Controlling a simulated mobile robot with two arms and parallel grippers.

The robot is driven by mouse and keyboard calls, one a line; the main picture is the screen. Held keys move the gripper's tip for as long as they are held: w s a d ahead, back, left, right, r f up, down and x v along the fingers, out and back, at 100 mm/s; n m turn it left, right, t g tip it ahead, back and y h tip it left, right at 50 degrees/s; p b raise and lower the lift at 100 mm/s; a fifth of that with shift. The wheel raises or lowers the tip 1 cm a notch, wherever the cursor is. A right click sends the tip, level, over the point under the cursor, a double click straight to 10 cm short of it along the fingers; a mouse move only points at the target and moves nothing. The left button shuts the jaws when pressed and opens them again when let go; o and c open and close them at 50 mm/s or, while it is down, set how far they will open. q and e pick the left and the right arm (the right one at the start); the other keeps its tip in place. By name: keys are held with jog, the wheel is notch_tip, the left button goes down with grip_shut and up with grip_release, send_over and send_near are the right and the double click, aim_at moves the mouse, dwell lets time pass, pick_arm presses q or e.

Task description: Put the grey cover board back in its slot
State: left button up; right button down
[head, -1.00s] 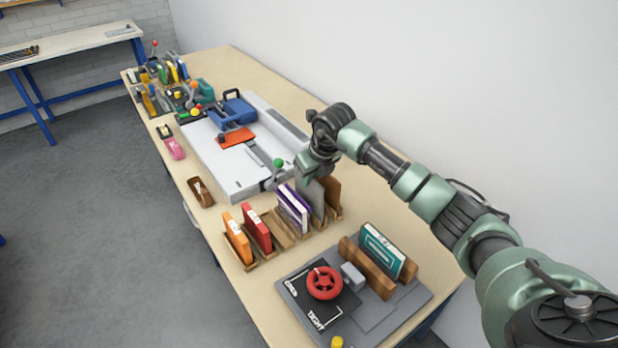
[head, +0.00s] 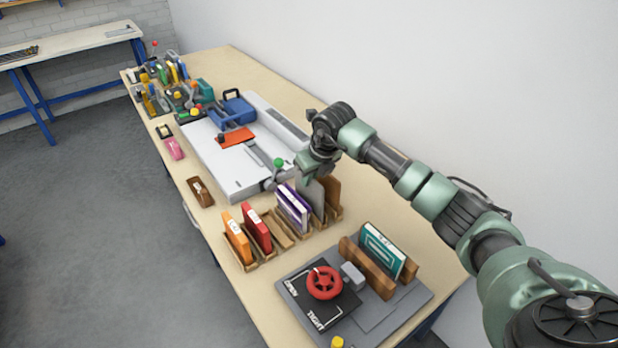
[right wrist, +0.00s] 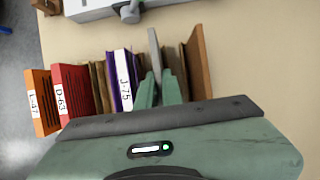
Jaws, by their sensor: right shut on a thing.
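The grey cover board (head: 318,200) stands upright at the wooden rack (head: 268,258), between the purple-and-white book (head: 292,208) and a brown board (head: 334,195). My right gripper (head: 308,179) comes down from above and is shut on the grey board's upper part. In the right wrist view the grey board (right wrist: 154,52) shows between the two green fingers (right wrist: 158,88). I cannot tell whether its lower edge is fully down in the slot. My left gripper is not in view.
An orange book (head: 237,238) and a red book (head: 257,230) stand in the rack, with empty slots right of them. A paper trimmer (head: 215,160) lies behind the rack. A grey press board with a red handwheel (head: 325,283) and a teal book (head: 383,250) is in front.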

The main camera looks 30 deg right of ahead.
jog(key=shift+f+b, duration=0.5)
jog(key=shift+f, duration=0.1)
jog(key=c, duration=1.8)
grip_release()
jog(key=shift+c, duration=0.2)
jog(key=shift+p+v, duration=2.15)
jog(key=shift+v, duration=0.8)
jog(key=shift+p+v, duration=1.5)
jog(key=shift+v, duration=1.1)
